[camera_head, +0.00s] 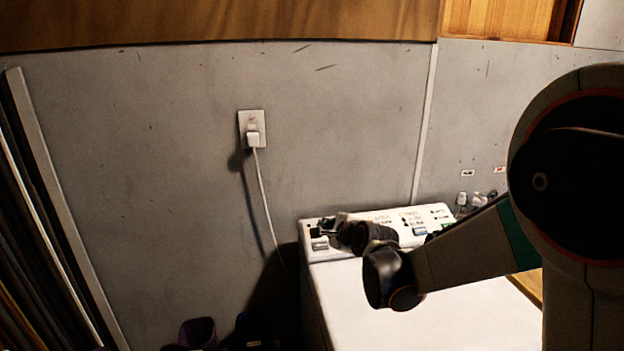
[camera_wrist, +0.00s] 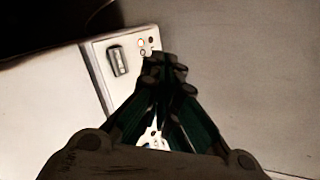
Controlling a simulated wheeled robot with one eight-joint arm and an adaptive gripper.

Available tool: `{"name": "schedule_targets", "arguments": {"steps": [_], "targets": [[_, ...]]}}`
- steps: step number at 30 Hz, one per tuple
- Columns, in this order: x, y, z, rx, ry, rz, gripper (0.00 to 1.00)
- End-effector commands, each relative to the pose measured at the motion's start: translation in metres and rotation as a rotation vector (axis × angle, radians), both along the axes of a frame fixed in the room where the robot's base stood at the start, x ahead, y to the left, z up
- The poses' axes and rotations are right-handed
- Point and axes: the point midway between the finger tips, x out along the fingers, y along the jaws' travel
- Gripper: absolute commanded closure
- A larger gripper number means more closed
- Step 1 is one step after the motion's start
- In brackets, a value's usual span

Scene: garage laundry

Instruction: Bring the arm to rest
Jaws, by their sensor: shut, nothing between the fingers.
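My gripper (camera_wrist: 163,68) is in the wrist view with its fingers drawn together and nothing between them. In the head view my gripper (camera_head: 328,226) is small and dark, in front of the control panel of a white machine, and my arm reaches to it from the right. The white machine (camera_head: 420,315) stands below the arm. Its control panel (camera_head: 436,212) has buttons and labels, and part of it is hidden behind the gripper and wrist. The panel also shows in the wrist view (camera_wrist: 97,62), just beyond the fingertips. I cannot tell whether the gripper touches it.
A white plug sits in a wall outlet (camera_head: 252,117), and its cord (camera_head: 264,195) hangs down behind the machine's left side. Small bottles (camera_head: 477,200) stand behind the panel at the right. Dark long panels (camera_head: 45,230) lean at the left. A purple container (camera_head: 198,333) is low at the bottom.

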Motion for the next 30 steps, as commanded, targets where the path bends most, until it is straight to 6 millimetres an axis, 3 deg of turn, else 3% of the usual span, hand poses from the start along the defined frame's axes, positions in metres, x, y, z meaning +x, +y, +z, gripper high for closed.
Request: {"name": "schedule_targets", "arguments": {"steps": [6, 15, 23, 30], "targets": [[-0.058, -0.029, 0.035, -0.313, -0.014, 0.133, 1.0], [-0.148, -0.066, 0.06, -0.728, -0.014, 0.355, 1.0], [-0.233, -0.098, 0.062, -1.06, -0.001, 0.579, 1.0], [-0.311, -0.126, 0.048, -1.333, 0.021, 0.814, 1.0]]}}
